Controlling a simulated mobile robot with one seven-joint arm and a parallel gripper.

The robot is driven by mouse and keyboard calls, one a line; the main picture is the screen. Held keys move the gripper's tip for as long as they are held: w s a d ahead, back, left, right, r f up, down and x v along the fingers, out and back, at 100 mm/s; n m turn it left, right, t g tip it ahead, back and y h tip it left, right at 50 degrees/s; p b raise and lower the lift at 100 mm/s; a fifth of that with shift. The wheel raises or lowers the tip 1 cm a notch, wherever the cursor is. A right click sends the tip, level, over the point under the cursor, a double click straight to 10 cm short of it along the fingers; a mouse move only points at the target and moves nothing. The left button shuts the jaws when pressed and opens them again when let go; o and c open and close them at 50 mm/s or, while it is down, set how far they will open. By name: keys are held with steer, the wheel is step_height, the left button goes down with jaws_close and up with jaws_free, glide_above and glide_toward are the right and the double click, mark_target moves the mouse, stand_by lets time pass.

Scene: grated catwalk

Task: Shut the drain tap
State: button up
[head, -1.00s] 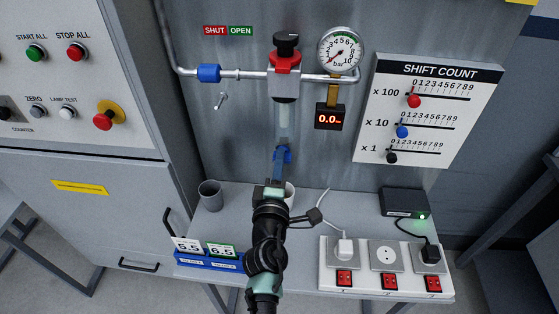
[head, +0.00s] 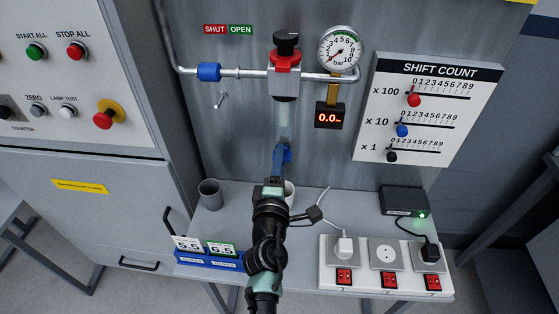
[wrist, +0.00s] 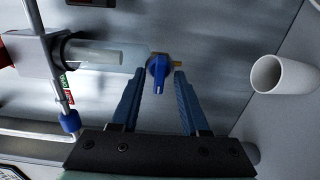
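The drain tap is a small blue lever (wrist: 160,74) below a clear bowl (wrist: 105,54) in the wrist view, with a brass-coloured outlet beside it. In the head view the tap (head: 288,153) is mostly hidden behind my gripper (head: 280,152). In the wrist view my gripper (wrist: 160,75) is open, with its two blue fingers apart. The lever appears between the fingertips, with a gap to each finger. I cannot tell whether the tips reach as deep as the lever.
A red-collared regulator (head: 285,62) and a gauge (head: 340,49) sit above the bowl. A pale cup (wrist: 283,75) is near the tap, and a grey cup (head: 210,194) stands left on the bench. A SHUT/OPEN label (head: 228,30) is on the back panel.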

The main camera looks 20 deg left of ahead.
steer(key=p+v, duration=0.2)
steer(key=v, duration=1.1)
steer(key=shift+w+r, duration=0.1)
steer(key=shift+r, duration=0.05)
